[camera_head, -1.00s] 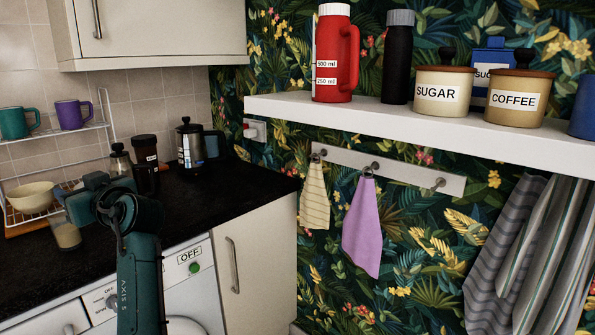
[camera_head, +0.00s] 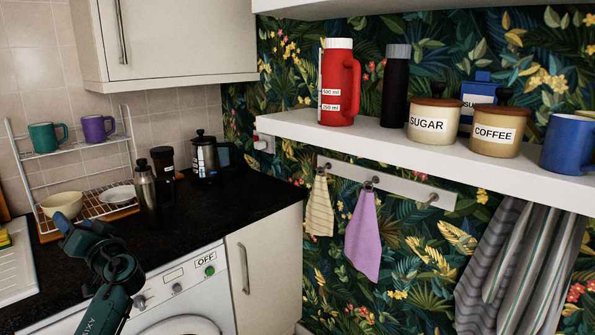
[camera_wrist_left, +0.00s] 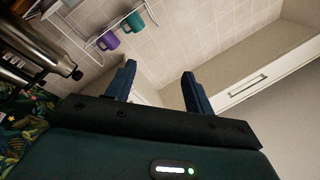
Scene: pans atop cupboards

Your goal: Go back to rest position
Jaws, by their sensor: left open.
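My left gripper (camera_head: 66,228) is low at the left of the head view, over the dark worktop (camera_head: 222,205) in front of a pale bowl (camera_head: 62,204). In the left wrist view its two blue fingers (camera_wrist_left: 159,72) stand apart with nothing between them. It is clear of the mugs and bottles. My right gripper is in neither current view.
A wire rack (camera_head: 75,152) holds a green mug (camera_head: 47,138) and a purple mug (camera_head: 98,128). A steel bottle (camera_head: 146,188) and cafetiere (camera_head: 205,158) stand on the worktop. A wall cupboard (camera_head: 170,40) overhangs it. A white shelf (camera_head: 300,127) holds jars and a red flask (camera_head: 339,85).

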